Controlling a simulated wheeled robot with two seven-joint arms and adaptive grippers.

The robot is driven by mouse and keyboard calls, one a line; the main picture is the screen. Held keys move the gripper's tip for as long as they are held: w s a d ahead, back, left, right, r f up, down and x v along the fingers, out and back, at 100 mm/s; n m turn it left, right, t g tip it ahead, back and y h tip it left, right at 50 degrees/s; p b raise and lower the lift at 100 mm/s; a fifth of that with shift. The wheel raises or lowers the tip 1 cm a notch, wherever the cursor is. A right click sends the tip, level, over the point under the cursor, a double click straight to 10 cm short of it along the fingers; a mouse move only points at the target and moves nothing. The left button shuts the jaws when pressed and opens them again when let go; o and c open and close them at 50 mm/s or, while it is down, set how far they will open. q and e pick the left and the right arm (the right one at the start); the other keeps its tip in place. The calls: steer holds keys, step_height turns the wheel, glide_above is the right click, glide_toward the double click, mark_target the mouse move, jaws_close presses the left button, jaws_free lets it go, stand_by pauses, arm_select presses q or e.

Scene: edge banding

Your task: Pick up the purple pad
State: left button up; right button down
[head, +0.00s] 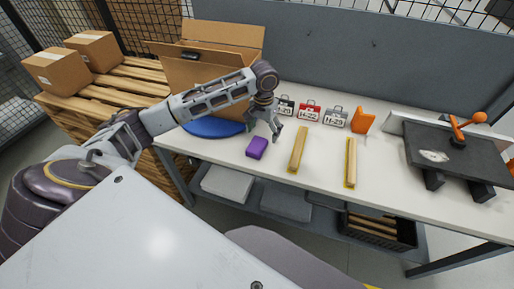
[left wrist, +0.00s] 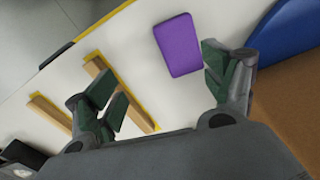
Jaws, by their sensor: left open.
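The purple pad (head: 257,148) lies flat on the white table in the head view, near its front edge. It also shows in the left wrist view (left wrist: 178,45), upper middle, with nothing touching it. My left gripper (head: 276,134) hangs above the table, just right of and behind the pad in the head view. Its green-padded fingers (left wrist: 165,90) are spread wide and empty in the left wrist view, with the pad beyond the fingertips. My right gripper is not in view.
Two wooden strips (head: 298,150) (head: 350,163) lie right of the pad. Several labelled cases (head: 309,111) and an orange block (head: 363,120) stand behind. A blue disc (head: 213,128) and an open cardboard box (head: 187,72) are left. A dark fixture (head: 455,155) stands far right.

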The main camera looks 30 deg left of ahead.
mark_target(257, 145)
arm_select(q)
steer(key=shift+n, duration=0.6)
steer(key=a+r, duration=0.1)
steer(key=w+a+r, duration=0.1)
steer(key=a, duration=0.1)
steer(key=shift+a+r, duration=0.15)
steer(key=shift+r, duration=0.2)
steer(key=shift+f, duration=0.1)
steer(key=shift+f, duration=4.25)
steer(key=shift+f+p, duration=0.4)
steer(key=shift+f, duration=2.2)
steer(key=c, duration=0.9)
